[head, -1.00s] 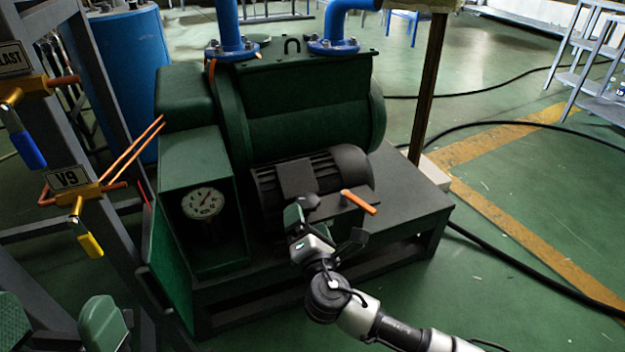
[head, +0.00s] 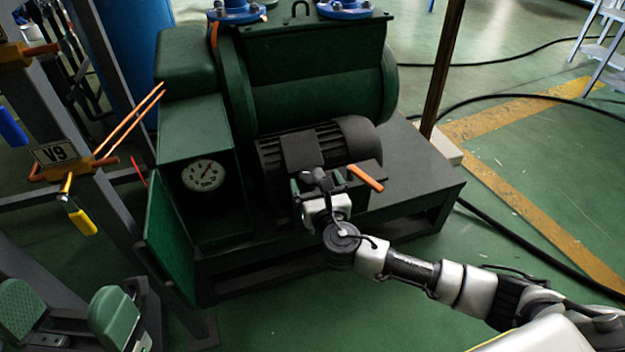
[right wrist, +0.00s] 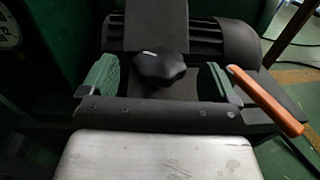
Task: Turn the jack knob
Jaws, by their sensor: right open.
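The jack knob (right wrist: 160,67) is a black, lobed knob in the right wrist view. It sits between the two green fingertips of my right gripper (right wrist: 158,82), with gaps on both sides. In the head view my right gripper (head: 322,186) is in front of the black motor, and its wrist hides most of the knob. The right gripper is open. My left gripper (head: 72,318) is at the bottom left of the head view, its two green finger pads wide apart with nothing between them.
An orange-handled lever (head: 365,178) is close to the right gripper's right finger and also shows in the right wrist view (right wrist: 268,100). The green pump (head: 315,90), pressure gauge (head: 203,175) and motor (head: 322,142) are around it. Valve V9 (head: 72,172) is at left.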

